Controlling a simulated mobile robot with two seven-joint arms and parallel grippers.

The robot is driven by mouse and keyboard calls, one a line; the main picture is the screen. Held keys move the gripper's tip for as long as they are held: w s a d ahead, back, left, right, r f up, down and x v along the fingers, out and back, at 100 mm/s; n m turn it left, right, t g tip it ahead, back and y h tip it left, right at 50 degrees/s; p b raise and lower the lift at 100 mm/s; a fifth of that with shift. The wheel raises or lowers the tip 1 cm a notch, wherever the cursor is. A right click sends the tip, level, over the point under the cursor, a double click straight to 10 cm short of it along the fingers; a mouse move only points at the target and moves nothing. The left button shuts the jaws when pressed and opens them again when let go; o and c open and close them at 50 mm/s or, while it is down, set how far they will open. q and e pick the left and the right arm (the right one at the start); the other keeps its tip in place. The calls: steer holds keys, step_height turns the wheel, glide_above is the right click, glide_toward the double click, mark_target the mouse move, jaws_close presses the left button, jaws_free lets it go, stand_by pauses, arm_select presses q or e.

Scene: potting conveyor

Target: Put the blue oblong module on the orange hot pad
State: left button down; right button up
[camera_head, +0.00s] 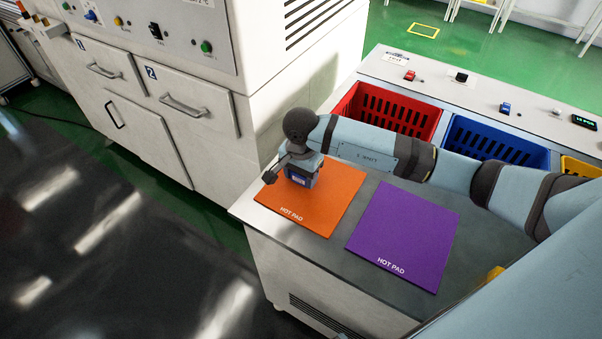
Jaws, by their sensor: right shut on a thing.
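The orange hot pad (328,212) lies flat on the grey top of a white cabinet, its label facing the near edge. My right gripper (300,183) points down over the far left part of this pad. It is shut on the blue module (302,181), of which only a small dark blue part shows below the wrist. The gripper and arm hide the rest of it and part of the pad. I cannot tell whether the module touches the pad. My left gripper is not in view.
A purple hot pad (407,232) lies bare to the right of the orange one. Behind my arm are a red crate (392,108), a blue crate (480,138) and part of a yellow crate (577,168). A white machine with drawers (190,100) stands close on the left.

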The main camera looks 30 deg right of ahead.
steer(key=shift+f+b, duration=0.2)
steer(key=shift+b, duration=0.1)
steer(key=o, duration=1)
steer(key=shift+r, duration=0.1)
steer(key=shift+r, duration=0.1)
steer(key=shift+r+p, duration=0.25)
steer(key=shift+p, duration=0.1)
step_height(320, 180, up, 12)
steer(key=shift+f+b, duration=0.15)
steer(key=shift+b, duration=0.45)
